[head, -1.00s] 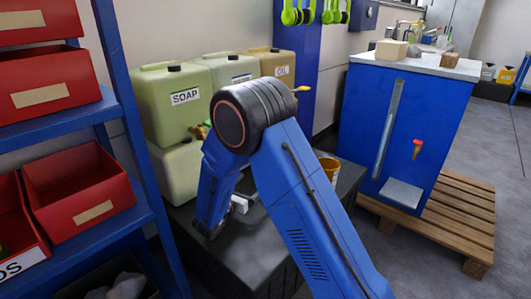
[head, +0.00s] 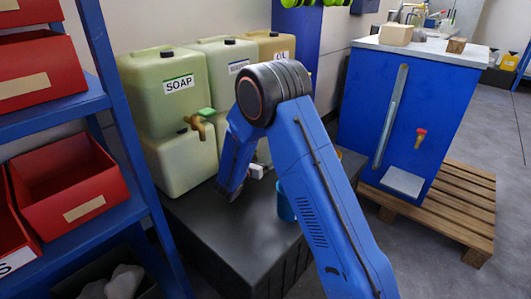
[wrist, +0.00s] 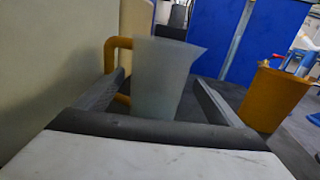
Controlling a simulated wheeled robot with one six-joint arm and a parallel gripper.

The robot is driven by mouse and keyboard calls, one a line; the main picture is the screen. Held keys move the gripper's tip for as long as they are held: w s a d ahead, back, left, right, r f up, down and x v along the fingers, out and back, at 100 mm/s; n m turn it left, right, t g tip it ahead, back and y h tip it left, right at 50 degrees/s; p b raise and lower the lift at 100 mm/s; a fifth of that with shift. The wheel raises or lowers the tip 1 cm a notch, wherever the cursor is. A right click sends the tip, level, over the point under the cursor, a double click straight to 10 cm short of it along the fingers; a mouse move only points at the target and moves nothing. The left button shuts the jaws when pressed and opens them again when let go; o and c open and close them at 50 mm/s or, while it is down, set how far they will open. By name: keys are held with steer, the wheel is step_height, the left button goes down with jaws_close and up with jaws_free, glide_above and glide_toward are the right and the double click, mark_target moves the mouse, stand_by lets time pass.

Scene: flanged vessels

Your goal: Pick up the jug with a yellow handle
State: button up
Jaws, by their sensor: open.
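In the wrist view a translucent greyish jug (wrist: 163,72) with a yellow-orange handle (wrist: 113,50) on its left stands upright. My gripper (wrist: 158,84) is open, with one dark finger on each side of the jug. The handle is close to the left finger; I cannot tell whether they touch. The jug's base is hidden behind the gripper body. In the head view my gripper (head: 256,172) is low over the dark platform, and my arm hides most of it. I cannot make out the jug there.
A yellow-orange container (wrist: 274,97) stands close right of my gripper, with a blue item (wrist: 297,61) by it. A blue vessel (head: 285,203) stands on the dark platform (head: 215,235). Large soap containers (head: 165,92) with a tap (head: 197,124) border the left. Blue shelving stands further left.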

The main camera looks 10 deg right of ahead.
steer(key=shift+r+x, duration=0.2)
steer(key=shift+x, duration=2.85)
steer(key=shift+a, duration=0.1)
steer(key=c, duration=1.4)
steer(key=shift+o, duration=0.2)
steer(key=shift+w+r, duration=0.1)
steer(key=shift+r, duration=0.05)
